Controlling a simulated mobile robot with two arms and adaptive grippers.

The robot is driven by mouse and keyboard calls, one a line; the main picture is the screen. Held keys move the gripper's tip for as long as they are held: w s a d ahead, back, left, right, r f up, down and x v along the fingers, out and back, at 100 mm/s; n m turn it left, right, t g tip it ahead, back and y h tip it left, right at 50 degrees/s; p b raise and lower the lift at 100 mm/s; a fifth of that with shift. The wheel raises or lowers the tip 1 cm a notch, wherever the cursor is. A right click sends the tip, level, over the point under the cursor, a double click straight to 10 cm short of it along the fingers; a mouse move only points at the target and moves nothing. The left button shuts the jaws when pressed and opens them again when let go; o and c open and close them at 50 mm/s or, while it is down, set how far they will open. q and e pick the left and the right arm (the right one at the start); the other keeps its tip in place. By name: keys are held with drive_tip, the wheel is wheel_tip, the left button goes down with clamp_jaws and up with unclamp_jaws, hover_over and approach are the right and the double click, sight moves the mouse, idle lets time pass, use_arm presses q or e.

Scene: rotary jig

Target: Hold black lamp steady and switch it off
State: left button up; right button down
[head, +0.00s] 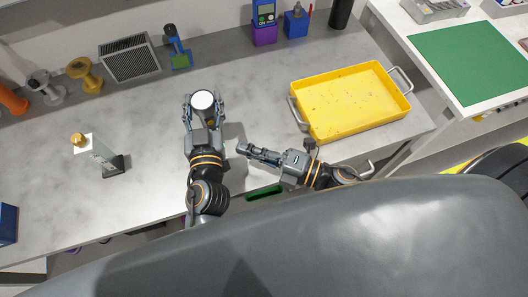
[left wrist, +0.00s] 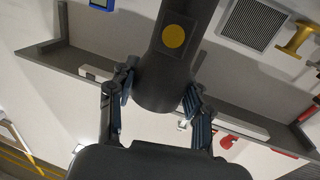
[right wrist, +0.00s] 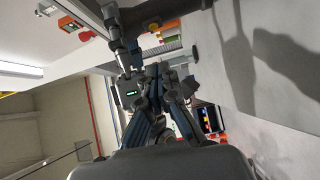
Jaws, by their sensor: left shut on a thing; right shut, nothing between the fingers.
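The black lamp (left wrist: 165,82) is a dark cylinder with a round yellow button on a square plate, seen in the left wrist view. In the head view its pale round end (head: 203,99) faces up; I cannot tell whether it is lit. My left gripper (head: 204,110) is shut around the lamp's body, with a finger on each side. My right gripper (head: 246,151) is shut and empty, to the right of and nearer than the lamp, apart from it. In the right wrist view the right fingers (right wrist: 158,78) are together, and part of the left gripper (right wrist: 130,92) shows beyond them.
A yellow tray (head: 350,101) with handles stands on the grey worktop (head: 60,205) to the right. A small stand with a gold knob (head: 79,140) is at the left. Spools, a vent grille (head: 129,59) and a purple-blue device (head: 264,30) line the back. Worktop around the lamp is mostly clear.

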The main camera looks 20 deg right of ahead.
use_arm(q)
drive_tip(key=shift+a+f, duration=0.15)
drive_tip(key=shift+f, duration=0.2)
use_arm(e)
drive_tip(key=shift+v, duration=2.05)
use_arm(q)
drive_tip(key=o, duration=1.2)
drive_tip(key=shift+o, duration=0.6)
drive_tip(key=shift+w+r, duration=0.1)
